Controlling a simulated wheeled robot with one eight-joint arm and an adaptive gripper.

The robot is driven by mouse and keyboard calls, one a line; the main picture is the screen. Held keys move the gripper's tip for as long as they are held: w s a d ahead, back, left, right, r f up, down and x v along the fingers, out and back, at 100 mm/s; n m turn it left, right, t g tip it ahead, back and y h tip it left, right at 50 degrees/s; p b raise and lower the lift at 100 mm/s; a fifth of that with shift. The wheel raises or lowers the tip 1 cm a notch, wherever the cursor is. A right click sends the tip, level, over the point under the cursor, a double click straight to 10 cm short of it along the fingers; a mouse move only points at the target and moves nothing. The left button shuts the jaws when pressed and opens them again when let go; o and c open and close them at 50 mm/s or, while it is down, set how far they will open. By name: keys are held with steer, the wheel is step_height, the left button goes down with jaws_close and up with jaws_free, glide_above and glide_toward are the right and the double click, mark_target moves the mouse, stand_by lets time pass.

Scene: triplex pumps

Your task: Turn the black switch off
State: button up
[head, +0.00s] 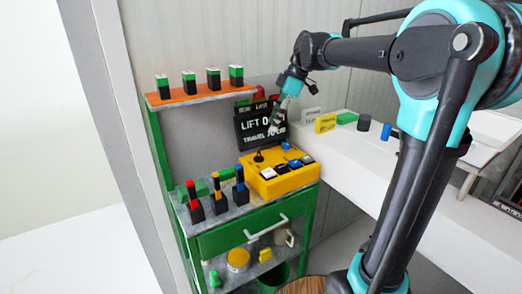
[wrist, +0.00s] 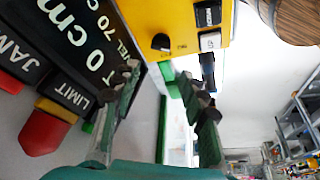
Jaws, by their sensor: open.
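A yellow control box (head: 282,178) stands on the green cart, with a black knob (head: 258,157) and several small black, white and blue switches on top. In the wrist view the box (wrist: 185,20) fills the upper middle, with a dark knob (wrist: 161,43), a black switch (wrist: 208,14) and a white switch (wrist: 210,40). Which one is the black switch of the task, and its position, I cannot tell. My gripper (head: 279,118) is above the box, in front of the black display. In the wrist view my gripper (wrist: 158,78) is open and empty, its fingers apart.
The black display (head: 258,125) reading "LIFT 0 cm" stands close behind my gripper. An orange shelf (head: 210,94) with several green-topped blocks is at upper left. Red, yellow and blue-topped blocks stand left of the box. A white counter (head: 365,150) lies right.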

mark_target(259, 153)
steer(key=x, duration=1.2)
steer(key=shift+f, duration=0.25)
steer(key=c, duration=0.9)
steer(key=shift+m, duration=0.4)
steer(key=m+t, duration=0.1)
steer(key=m, duration=0.1)
steer(key=m+t, duration=0.1)
steer(key=m, duration=0.2)
steer(key=shift+s+a+h, duration=0.1)
steer(key=shift+s+h, duration=0.15)
steer(key=shift+h, duration=0.05)
steer(key=m+t, duration=0.1)
steer(key=m, duration=0.2)
steer(key=m+t+h, duration=0.1)
steer(key=m, duration=0.2)
steer(key=shift+a, duration=0.1)
